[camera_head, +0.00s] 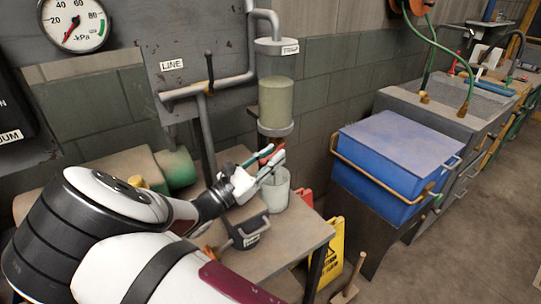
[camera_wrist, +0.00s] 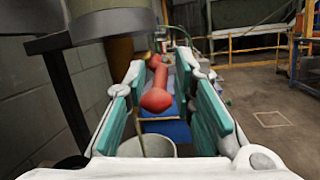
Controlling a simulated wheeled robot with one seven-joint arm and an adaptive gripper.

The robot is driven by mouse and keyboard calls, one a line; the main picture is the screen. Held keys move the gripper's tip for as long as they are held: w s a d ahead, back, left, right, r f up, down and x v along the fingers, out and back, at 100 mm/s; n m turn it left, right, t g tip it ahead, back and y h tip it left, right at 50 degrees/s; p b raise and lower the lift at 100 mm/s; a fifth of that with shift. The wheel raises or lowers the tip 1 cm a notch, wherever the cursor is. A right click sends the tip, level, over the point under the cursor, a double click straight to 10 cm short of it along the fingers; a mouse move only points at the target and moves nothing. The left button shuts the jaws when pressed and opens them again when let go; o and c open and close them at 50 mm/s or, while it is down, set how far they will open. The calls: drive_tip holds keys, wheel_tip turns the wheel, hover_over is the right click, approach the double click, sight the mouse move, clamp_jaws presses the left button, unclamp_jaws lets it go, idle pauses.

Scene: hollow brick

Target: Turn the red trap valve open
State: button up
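The red trap valve handle (camera_wrist: 157,88) shows in the wrist view as a red bar with a rounded near end, between the two teal finger pads. Gaps show on both sides of it. In the head view only bits of the red handle (camera_head: 266,151) show by the fingertips, below the trap canister (camera_head: 275,100). My gripper (camera_head: 272,165) is open under the canister and above a white bucket (camera_head: 276,192). The wrist view also shows my gripper (camera_wrist: 163,85) with its fingers spread around the handle. The valve body is mostly hidden.
The canister's underside (camera_wrist: 110,22) and a dark bracket are close at upper left in the wrist view. A grey pipe with a black-handled line valve (camera_head: 209,70) is left of the canister. A bench (camera_head: 290,232) lies below; a blue box (camera_head: 390,160) stands right.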

drive_tip(key=shift+a, duration=0.1)
drive_tip(key=v, duration=1.2)
